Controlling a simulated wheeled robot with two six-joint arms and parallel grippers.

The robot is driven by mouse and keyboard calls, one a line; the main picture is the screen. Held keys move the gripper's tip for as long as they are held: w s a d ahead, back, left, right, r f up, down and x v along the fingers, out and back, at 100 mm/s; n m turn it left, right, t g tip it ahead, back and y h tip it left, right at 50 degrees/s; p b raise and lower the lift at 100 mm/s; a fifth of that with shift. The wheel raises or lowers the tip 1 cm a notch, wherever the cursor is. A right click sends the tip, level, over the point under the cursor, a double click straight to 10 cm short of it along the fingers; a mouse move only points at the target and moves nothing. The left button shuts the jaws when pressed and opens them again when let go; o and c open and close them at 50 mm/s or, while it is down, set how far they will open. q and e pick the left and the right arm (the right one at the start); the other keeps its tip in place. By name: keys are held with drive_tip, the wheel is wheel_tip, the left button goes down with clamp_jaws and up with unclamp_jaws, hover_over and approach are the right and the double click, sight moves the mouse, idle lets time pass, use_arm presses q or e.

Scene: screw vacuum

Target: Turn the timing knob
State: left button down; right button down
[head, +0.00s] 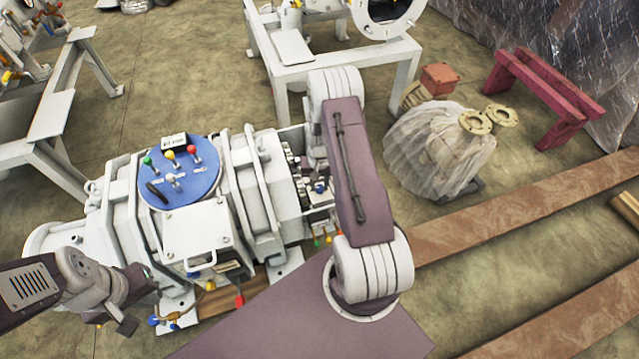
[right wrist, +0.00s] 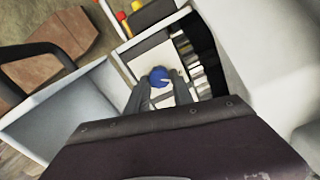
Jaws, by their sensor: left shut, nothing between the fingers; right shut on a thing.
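The timing knob, a round blue knob (right wrist: 159,76), sits on a pale plate in the right wrist view. My right gripper (right wrist: 158,92) has its two dark fingers on either side of the knob and is shut on it. In the head view my right arm reaches over the right end of the white machine (head: 270,185) and largely hides that gripper. A small blue spot (head: 320,187) beside my arm there may be the knob. My left gripper (head: 128,322) is shut and empty at the machine's front left.
A blue round panel (head: 180,172) with coloured levers tops the machine. Red and yellow knobs (right wrist: 128,16) are near the blue knob. Machine walls close in around the right gripper. A plastic-wrapped object (head: 435,150) and a red trestle (head: 545,90) stand to the right.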

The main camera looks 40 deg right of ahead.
sight(319, 187)
drive_tip(key=c, duration=1.1)
unclamp_jaws()
wheel_tip(319, 187, up, 8)
drive_tip(key=p, duration=0.3)
drive_tip(key=shift+p, duration=0.4)
drive_tip(key=shift+r, duration=0.55)
